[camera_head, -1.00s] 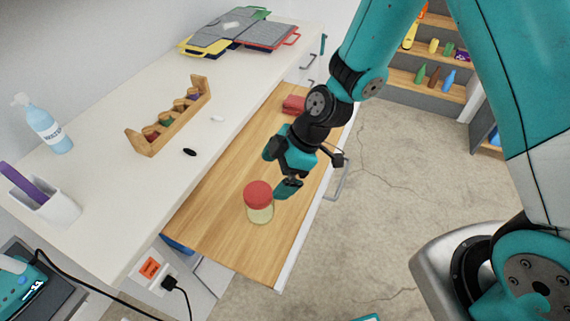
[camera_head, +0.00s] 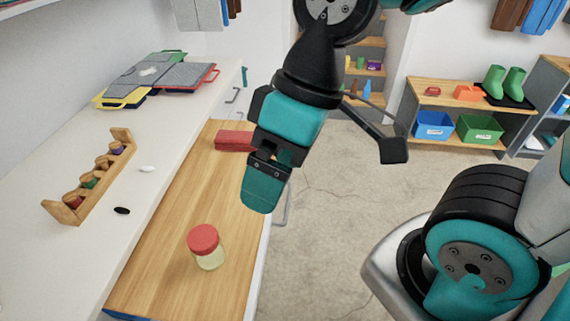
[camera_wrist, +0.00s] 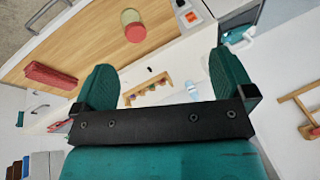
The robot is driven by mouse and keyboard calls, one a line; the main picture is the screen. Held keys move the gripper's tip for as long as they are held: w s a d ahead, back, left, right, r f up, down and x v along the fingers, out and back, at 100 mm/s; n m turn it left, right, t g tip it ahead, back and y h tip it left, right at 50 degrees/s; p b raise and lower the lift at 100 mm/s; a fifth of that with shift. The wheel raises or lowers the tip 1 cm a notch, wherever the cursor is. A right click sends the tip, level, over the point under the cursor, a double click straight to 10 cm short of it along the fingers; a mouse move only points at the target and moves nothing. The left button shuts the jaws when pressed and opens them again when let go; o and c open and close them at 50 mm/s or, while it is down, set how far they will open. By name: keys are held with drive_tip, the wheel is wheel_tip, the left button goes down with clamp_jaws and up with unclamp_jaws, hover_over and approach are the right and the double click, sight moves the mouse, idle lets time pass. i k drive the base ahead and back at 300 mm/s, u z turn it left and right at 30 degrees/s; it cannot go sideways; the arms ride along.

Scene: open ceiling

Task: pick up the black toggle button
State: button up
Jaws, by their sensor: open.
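The black toggle button (camera_head: 122,211) is a small dark oval lying on the white countertop, right of the wooden rack. It also shows as a tiny dark spot in the wrist view (camera_wrist: 150,70), between my fingers in the picture but well away from them. My gripper (camera_wrist: 162,80) is open and empty, with its two teal fingers spread wide. In the head view my gripper (camera_head: 262,190) hangs above the pulled-out wooden surface, to the right of the button and apart from it.
A white oval piece (camera_head: 147,169) lies near the wooden rack (camera_head: 92,180). A red-lidded jar (camera_head: 206,247) and a red block (camera_head: 235,141) stand on the wooden surface (camera_head: 170,255). Folded coloured boards (camera_head: 160,78) lie at the counter's back. Counter around the button is mostly clear.

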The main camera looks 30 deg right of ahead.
sight(119, 209)
drive_tip(key=u, duration=0.05)
drive_tip(key=k, duration=0.45)
drive_tip(key=z, duration=0.45)
drive_tip(key=i, duration=0.75)
drive_tip(key=u, duration=0.8)
drive_tip(key=i, duration=0.65)
drive_tip(key=u, duration=0.75)
